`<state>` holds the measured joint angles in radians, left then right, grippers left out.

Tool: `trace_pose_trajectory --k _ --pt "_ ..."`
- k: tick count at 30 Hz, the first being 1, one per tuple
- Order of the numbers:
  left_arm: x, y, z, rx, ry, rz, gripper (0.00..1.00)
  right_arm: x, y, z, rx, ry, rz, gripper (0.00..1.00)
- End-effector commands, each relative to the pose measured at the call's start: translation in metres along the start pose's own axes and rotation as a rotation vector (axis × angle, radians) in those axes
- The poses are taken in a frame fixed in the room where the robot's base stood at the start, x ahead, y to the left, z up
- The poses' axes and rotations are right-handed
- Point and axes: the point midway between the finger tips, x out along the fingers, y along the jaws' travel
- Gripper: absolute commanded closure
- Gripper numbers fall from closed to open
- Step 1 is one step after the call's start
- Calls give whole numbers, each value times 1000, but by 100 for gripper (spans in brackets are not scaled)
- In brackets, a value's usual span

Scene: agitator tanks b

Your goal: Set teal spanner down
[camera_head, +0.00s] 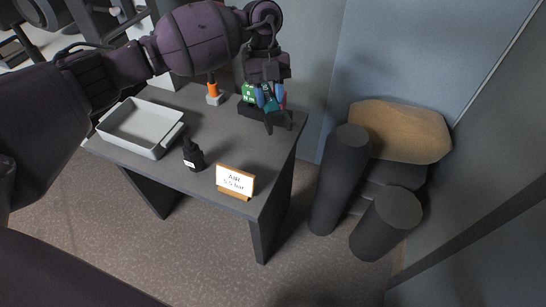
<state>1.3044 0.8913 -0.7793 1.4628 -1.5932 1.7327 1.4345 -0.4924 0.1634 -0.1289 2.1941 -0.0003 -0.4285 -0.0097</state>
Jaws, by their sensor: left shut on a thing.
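My left gripper (266,100) points down over the far right corner of the dark grey table, with its arm coming in from the left. It is shut on the teal spanner (265,97), which shows only as a small blue-teal patch between the jaws. Most of the spanner is hidden by the gripper. I cannot tell whether the spanner touches the tabletop. My right gripper is out of view.
The table (222,150) bears a grey tray (142,147) at left, a black bottle (193,157), an "AIR" sign (235,181) at the front, and an orange-handled item (213,91) behind. Dark cylinders (339,180) stand right of the table. The middle tabletop is clear.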

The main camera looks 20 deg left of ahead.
Motion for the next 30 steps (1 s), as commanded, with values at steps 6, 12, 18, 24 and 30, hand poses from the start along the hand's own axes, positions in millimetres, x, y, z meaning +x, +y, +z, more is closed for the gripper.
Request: trace_pose_trajectory --k 6,12,18,24,30 --pt "2 2 16 -78 38 -55 100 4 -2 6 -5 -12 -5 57" --pt "42 2 31 -78 43 -53 100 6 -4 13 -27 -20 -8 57" --pt "84 1 46 -79 45 -51 100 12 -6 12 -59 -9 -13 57" --pt "118 0 60 -78 42 -52 100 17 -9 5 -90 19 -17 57" --pt "127 -1 65 -75 35 -57 100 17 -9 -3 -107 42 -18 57"
